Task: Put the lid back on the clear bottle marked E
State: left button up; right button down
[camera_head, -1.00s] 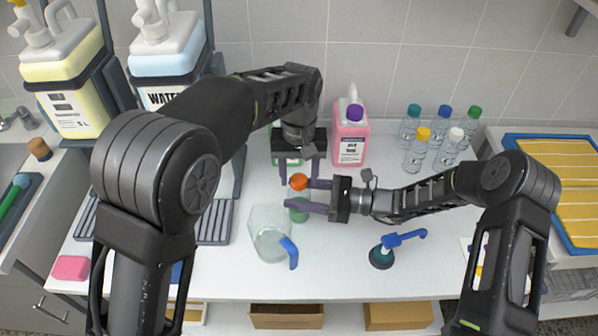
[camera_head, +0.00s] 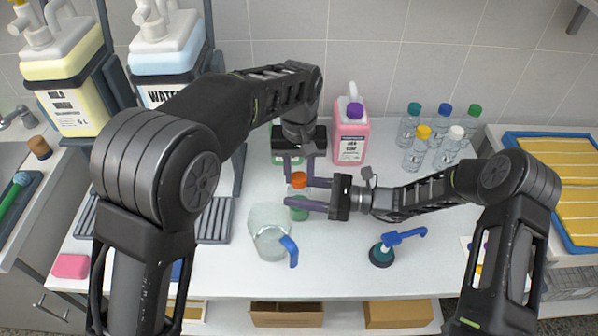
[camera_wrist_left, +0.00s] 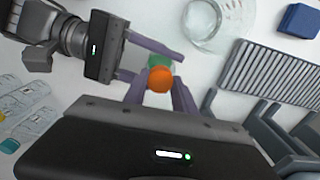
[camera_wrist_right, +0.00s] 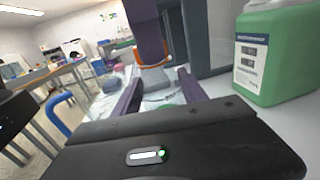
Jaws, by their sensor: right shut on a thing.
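A clear bottle (camera_head: 299,207) with a green lower part stands on the white counter. Its letter is not readable. An orange lid (camera_head: 299,181) sits at its top, in line with the neck; I cannot tell whether it is fully seated. My right gripper (camera_head: 304,193) is shut on the bottle from the right side. My left gripper (camera_head: 299,172) points down from above, its fingers apart on either side of the lid. The left wrist view shows the lid (camera_wrist_left: 160,80) between the left fingertips. In the right wrist view, a left finger partly hides the lid (camera_wrist_right: 152,56).
A clear jug (camera_head: 268,236) with a blue handle stands in front of the bottle. A pink jug (camera_head: 351,138) stands behind. Several capped bottles (camera_head: 416,152) stand back right. The counter's front middle is clear.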

pick_arm(q)
jog(key=o, duration=0.5)
notch_tip(320, 180, up, 8)
jog(key=shift+f, duration=0.2)
dwell(0.3)
pick_arm(e)
jog(key=c, duration=0.6)
grip_release()
jog(key=shift+o, duration=0.2)
